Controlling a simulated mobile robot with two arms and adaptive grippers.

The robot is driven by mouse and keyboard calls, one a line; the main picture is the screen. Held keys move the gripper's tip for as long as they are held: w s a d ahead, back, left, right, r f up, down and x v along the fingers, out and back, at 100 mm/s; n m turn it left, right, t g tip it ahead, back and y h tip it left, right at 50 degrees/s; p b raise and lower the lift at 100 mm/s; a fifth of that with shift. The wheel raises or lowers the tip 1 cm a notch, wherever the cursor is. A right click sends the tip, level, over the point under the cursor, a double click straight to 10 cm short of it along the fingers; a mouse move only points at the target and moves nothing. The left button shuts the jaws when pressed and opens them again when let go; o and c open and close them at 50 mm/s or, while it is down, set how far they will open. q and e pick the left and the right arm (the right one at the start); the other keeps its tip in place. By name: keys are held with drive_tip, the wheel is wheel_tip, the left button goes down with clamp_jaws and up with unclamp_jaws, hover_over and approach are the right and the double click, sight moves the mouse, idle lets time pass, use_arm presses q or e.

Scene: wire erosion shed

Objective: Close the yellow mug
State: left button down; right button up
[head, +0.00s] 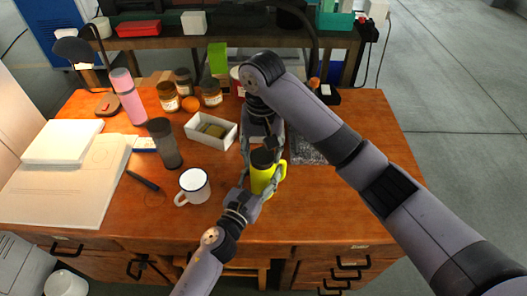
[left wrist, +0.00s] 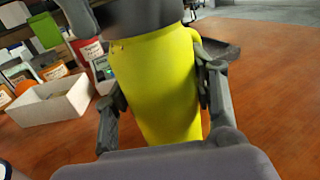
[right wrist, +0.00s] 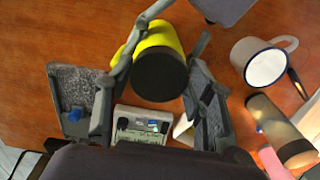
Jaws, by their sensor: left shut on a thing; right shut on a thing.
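The yellow mug (head: 266,184) stands upright near the front middle of the desk, its handle to the right in the head view. Its black lid (head: 262,159) sits at the top of the mug; I cannot tell if it is fully seated. My left gripper (left wrist: 160,88) is shut on the yellow body (left wrist: 155,70) from the front, one finger on each side. My right gripper (right wrist: 163,62) reaches down from above with its fingers on both sides of the lid (right wrist: 159,75), shut on it. The lid's lower edge is partly hidden by the fingers.
A white enamel mug (head: 193,187) stands just left, with a dark tumbler (head: 165,145) behind it. A white box (head: 211,131) and several jars stand farther back. A dark tray (head: 307,148) lies behind right. The desk's right side is clear.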

drive_tip(key=m, duration=0.4)
drive_tip(key=shift+w+a+m, duration=0.1)
drive_tip(key=shift+m, duration=0.3)
drive_tip(key=m, duration=0.9)
drive_tip(key=shift+w+a, duration=0.1)
drive_tip(key=shift+w, duration=0.05)
use_arm(q)
drive_tip(key=shift+f, duration=0.1)
use_arm(e)
drive_tip(key=m, duration=0.5)
drive_tip(key=shift+w+m, duration=0.1)
drive_tip(key=shift+m, duration=0.2)
drive_tip(key=o, duration=1.1)
wheel_tip(320, 180, up, 12)
